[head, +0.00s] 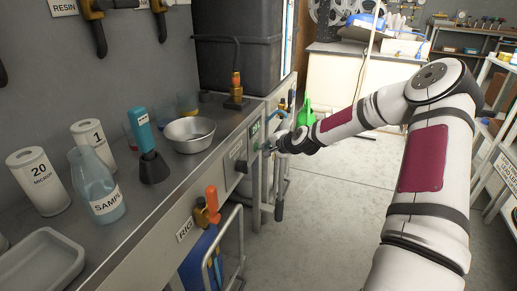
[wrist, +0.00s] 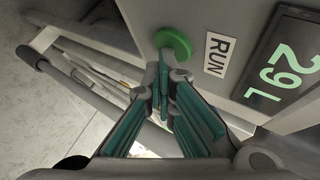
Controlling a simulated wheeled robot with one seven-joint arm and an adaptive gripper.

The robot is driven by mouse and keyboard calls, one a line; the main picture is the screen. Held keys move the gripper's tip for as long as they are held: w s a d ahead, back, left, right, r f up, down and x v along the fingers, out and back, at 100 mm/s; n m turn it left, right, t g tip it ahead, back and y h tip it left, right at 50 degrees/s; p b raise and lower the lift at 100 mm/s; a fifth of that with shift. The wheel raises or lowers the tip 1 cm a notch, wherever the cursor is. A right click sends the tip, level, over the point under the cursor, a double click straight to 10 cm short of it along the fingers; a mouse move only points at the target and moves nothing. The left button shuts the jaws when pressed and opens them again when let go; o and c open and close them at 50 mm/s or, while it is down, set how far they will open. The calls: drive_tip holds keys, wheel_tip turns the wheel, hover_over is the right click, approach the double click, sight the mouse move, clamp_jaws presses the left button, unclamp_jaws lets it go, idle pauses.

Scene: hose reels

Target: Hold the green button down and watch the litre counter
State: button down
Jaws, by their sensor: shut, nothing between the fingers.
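The round green button (wrist: 177,42) is on the grey panel in the wrist view, beside a RUN label (wrist: 217,53). The litre counter (wrist: 281,72) is a dark display reading 29 L in green digits; its small lit face also shows in the head view (head: 255,128). My gripper (wrist: 163,58) is shut and empty, with its fingertips overlapping the lower left edge of the button in the picture. I cannot tell whether they press it. In the head view my gripper (head: 268,148) is at the bench's end panel.
A grey rail (wrist: 85,98) runs beside the panel in the wrist view.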

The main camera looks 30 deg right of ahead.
idle(0.4)
drive_tip(key=shift+s+d, duration=0.55)
drive_tip(key=shift+s, duration=0.2)
drive_tip(key=shift+d, duration=0.1)
drive_tip(key=shift+s+d+p, duration=0.3)
drive_tip(key=shift+s+d, duration=0.45)
drive_tip(key=shift+s, duration=0.25)
drive_tip(key=shift+s+d+p, duration=0.3)
drive_tip(key=shift+s+d, duration=0.4)
drive_tip(key=shift+s, duration=0.3)
